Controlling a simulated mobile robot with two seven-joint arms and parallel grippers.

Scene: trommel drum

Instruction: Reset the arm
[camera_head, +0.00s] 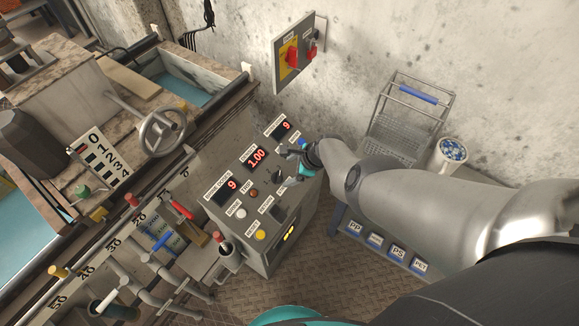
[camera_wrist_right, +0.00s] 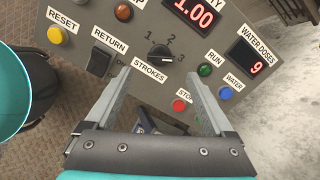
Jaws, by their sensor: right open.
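My right gripper (camera_head: 291,155) hangs over the upper right part of the sloping grey control panel (camera_head: 218,212). In the right wrist view my right gripper (camera_wrist_right: 160,80) is open, with nothing between its fingers. Its fingers point at the panel, on either side of the strokes knob (camera_wrist_right: 160,52) and the red stop button (camera_wrist_right: 179,105). Whether the fingertips touch the panel cannot be told. The green run button (camera_wrist_right: 204,70) and blue water button (camera_wrist_right: 225,93) lie right of the fingers. The return switch (camera_wrist_right: 97,62) lies to their left. My left gripper is not in view.
A yellow reset button (camera_head: 260,234) and lit displays reading 9, 1.00 (camera_head: 257,157) and 9 are on the panel. Levers and a handwheel (camera_head: 162,132) stand left. A wall switch box (camera_head: 293,54) is above. A wire basket (camera_head: 404,128) and white bucket (camera_head: 453,152) stand right.

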